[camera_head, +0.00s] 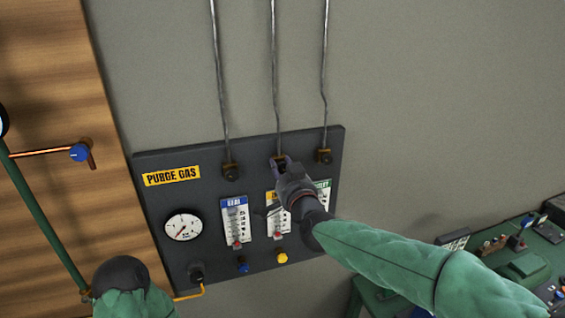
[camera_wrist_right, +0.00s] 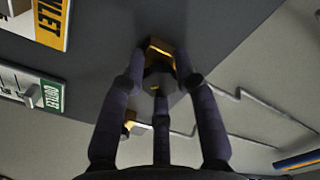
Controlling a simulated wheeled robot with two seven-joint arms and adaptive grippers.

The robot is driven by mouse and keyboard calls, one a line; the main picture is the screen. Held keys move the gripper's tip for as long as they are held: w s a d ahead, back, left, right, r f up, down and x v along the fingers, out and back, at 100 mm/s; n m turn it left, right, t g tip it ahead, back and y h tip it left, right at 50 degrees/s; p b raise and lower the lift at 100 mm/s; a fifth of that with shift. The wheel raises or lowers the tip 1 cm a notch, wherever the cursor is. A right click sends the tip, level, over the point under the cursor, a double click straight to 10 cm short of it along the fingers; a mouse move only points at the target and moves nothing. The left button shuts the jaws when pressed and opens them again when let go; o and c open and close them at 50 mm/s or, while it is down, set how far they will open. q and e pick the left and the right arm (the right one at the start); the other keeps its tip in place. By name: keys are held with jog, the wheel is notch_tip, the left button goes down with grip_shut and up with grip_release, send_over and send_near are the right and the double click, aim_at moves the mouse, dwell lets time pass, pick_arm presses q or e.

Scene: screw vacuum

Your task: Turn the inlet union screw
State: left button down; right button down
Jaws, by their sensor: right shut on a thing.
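The inlet union screw (camera_head: 279,160) is the middle of three brass-and-dark fittings along the top of the dark purge gas panel (camera_head: 206,265). In the right wrist view, it shows as a dark nut with a yellow-brass part (camera_wrist_right: 158,60) between my fingers. My right gripper (camera_head: 284,168) reaches in from the lower right and is shut on it; its fingers also show in the wrist view (camera_wrist_right: 160,75). The gripper hides much of the yellow-labelled meter below. My left arm shows only in part at the bottom left, with no gripper fingers visible.
Two similar fittings stand left (camera_head: 231,172) and right (camera_head: 324,156) of the screw, with thin pipes rising from them. A pressure gauge (camera_head: 183,225), a blue-labelled meter (camera_head: 235,222) and small knobs are below. A green bench (camera_head: 525,265) stands lower right.

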jog(key=n+p, duration=0.2)
jog(key=n, duration=0.2)
jog(key=shift+n, duration=0.3)
jog(key=n+p, duration=0.2)
jog(key=n, duration=0.2)
jog(key=shift+f+n, duration=0.1)
jog(key=shift+n, duration=0.2)
jog(key=n+p, duration=0.2)
jog(key=n, duration=0.2)
jog(key=shift+f, duration=0.1)
jog(key=shift+d+n+p, duration=0.1)
jog(key=shift+n+p, duration=0.4)
jog(key=shift+n, duration=1.5)
